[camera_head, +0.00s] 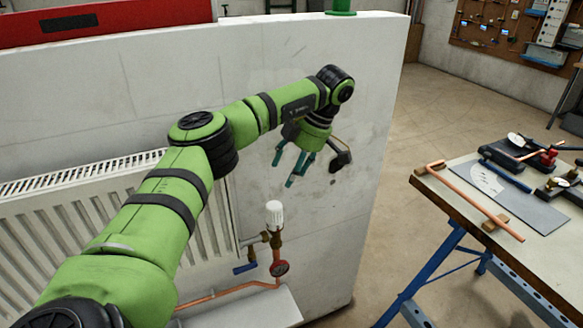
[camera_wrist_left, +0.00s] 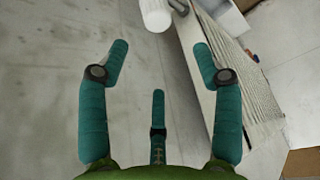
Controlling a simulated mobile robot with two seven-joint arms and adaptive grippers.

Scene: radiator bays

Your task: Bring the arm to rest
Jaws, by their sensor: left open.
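My left arm reaches in from the left in the head view, in front of a white wall panel. Its gripper (camera_head: 293,166) hangs fingers down, open and empty, beside the panel and above the radiator valve. In the left wrist view the teal fingers of the left gripper (camera_wrist_left: 155,75) are spread wide with nothing between them. A white valve head (camera_wrist_left: 156,14) shows beyond the fingertips; in the head view the same white valve head (camera_head: 274,214) stands upright on brass fittings. My right gripper is not in view.
The white radiator (camera_head: 75,215) hangs on the panel (camera_head: 300,60), partly behind my arm. A workbench (camera_head: 540,250) with a copper pipe (camera_head: 475,205) and tools stands right. Open floor (camera_head: 420,120) lies between.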

